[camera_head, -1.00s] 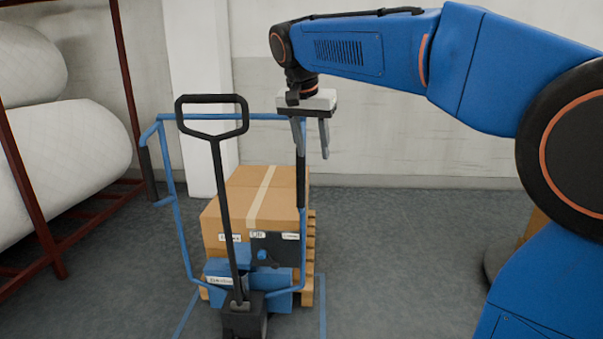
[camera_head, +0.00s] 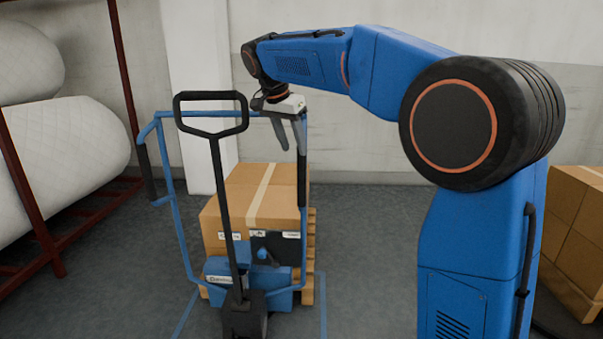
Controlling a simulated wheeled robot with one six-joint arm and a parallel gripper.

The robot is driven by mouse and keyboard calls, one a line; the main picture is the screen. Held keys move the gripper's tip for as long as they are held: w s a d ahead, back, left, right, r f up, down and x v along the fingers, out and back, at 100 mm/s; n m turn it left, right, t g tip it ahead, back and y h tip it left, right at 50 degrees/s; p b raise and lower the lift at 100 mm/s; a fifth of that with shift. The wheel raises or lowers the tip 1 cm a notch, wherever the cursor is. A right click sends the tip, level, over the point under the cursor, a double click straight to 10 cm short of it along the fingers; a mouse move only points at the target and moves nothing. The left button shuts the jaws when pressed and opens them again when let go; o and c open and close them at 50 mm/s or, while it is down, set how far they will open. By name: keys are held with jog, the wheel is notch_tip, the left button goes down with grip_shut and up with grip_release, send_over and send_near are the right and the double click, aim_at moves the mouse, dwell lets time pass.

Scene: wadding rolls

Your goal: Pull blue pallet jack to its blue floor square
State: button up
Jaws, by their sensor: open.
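The blue pallet jack (camera_head: 275,290) stands in the left middle of the view, with its black tiller and loop handle (camera_head: 212,131) upright towards me. A blue tube frame (camera_head: 182,240) with black grips rises around the tiller. A pallet with brown cartons (camera_head: 267,195) sits behind the jack. Blue floor lines (camera_head: 323,300) show on both sides of the jack's base. My gripper (camera_head: 290,142) is open and empty, fingers pointing down, just right of the loop handle and near the frame's top bar. Whether it touches the bar is unclear.
A dark red rack (camera_head: 30,195) with large white wadding rolls (camera_head: 60,155) stands on the left. A pale pillar (camera_head: 196,90) and wall are behind. More cartons (camera_head: 575,230) stand at the right. Grey floor (camera_head: 375,250) between jack and my arm is clear.

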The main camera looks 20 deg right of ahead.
aim_at(301, 172)
jog(key=x, duration=1.1)
grip_shut()
